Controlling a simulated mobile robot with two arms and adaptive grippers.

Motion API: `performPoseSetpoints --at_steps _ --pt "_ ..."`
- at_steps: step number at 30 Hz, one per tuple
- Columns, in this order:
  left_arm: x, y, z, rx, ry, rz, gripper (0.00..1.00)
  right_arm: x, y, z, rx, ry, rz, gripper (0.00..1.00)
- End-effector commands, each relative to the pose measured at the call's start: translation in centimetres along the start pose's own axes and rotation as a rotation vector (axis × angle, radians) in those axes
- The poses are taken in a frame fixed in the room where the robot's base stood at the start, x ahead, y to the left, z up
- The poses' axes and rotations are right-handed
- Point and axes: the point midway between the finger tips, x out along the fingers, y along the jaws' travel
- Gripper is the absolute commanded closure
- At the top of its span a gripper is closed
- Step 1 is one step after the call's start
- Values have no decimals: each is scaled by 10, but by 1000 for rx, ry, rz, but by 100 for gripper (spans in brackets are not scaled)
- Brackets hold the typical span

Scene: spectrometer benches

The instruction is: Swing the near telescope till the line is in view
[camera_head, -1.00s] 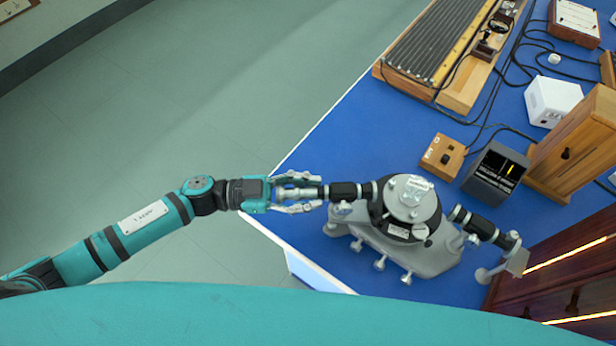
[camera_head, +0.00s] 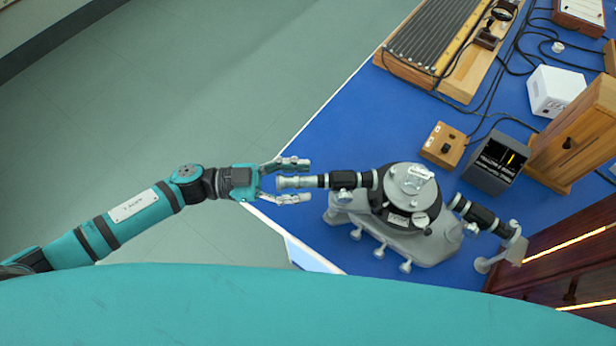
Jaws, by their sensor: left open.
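The grey and black spectrometer (camera_head: 425,245) stands on the blue bench near its left edge. Its near telescope (camera_head: 325,181), a black tube with light metal bands, points left from the round table (camera_head: 409,188) and overhangs the bench edge. My left gripper (camera_head: 290,180) is open, with one finger above and one below the telescope's eyepiece end in the picture; I cannot tell whether they touch it. My right gripper is not in view.
A second tube (camera_head: 474,212) points right from the spectrometer towards a dark wooden cabinet (camera_head: 570,265). A wooden switch box (camera_head: 445,145), white box (camera_head: 554,91), tall wooden box (camera_head: 572,135) and cables lie behind. The floor to the left is clear.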

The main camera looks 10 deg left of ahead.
Motion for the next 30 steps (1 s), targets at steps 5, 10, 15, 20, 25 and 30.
performPoseSetpoints --at_steps 5,10,15,20,25,30 --pt "-41 0 1 0 -5 -1 53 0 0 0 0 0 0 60" --pt "-73 0 0 0 -3 -1 53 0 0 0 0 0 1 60" --pt "-92 -1 0 0 -1 -2 53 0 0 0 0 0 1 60" --pt "-98 -1 0 2 0 0 53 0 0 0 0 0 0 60" --pt "-98 -1 0 2 1 -1 53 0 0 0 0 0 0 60" --pt "-98 -1 0 2 1 -1 53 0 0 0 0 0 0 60"
